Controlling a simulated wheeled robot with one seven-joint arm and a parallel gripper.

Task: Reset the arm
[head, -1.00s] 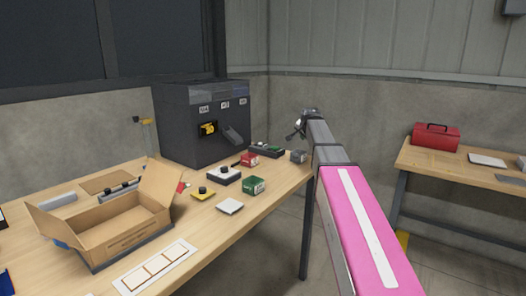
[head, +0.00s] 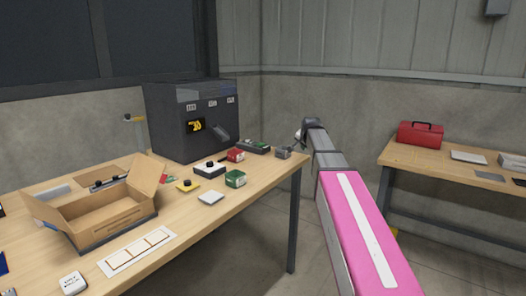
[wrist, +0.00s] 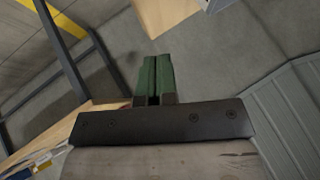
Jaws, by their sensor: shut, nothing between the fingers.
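My arm is stretched forward in the head view, with its pink and grey links to the right of the main workbench. My gripper (wrist: 155,78) shows in the wrist view as two green fingers pressed together with nothing between them. In the head view the far end of the arm is near the bench's right corner, and the fingers are too small to make out there. Beneath and beyond the fingers in the wrist view are grey floor and wall.
The workbench (head: 215,226) holds an open cardboard box (head: 115,212), a dark feeder machine (head: 192,122), and small green, red, white and yellow boxes. A second table (head: 440,172) at right carries a red toolbox (head: 420,134). Open floor lies between the tables.

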